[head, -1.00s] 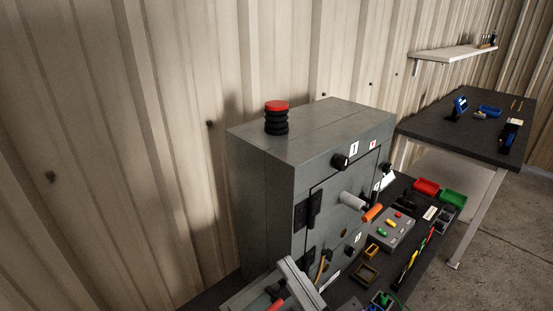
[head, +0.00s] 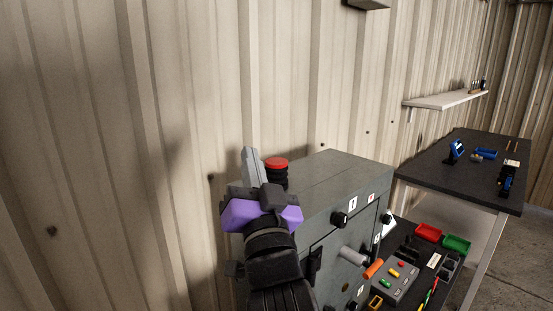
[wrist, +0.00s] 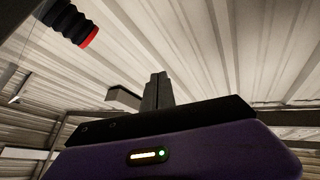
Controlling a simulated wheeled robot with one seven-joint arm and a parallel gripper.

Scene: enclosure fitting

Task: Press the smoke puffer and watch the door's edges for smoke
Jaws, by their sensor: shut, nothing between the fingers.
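The smoke puffer (head: 277,164) is a black ribbed bellows with a red top. It stands upright on top of the grey enclosure (head: 335,170), near its back left corner. My gripper (head: 252,160) is shut and empty, its fingers pointing up just left of the puffer in the head view and overlapping its lower left side. I cannot tell whether they touch. In the wrist view the puffer (wrist: 72,24) is at the upper left, apart from my fingers (wrist: 158,90). The enclosure door (head: 340,255) is shut in front, its left part hidden by my arm. I see no smoke.
A control box (head: 395,280) with coloured buttons and red (head: 428,232) and green (head: 456,244) bins sit on the dark bench to the right. A second table (head: 470,170) stands behind it. A corrugated wall (head: 120,150) is close behind the enclosure.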

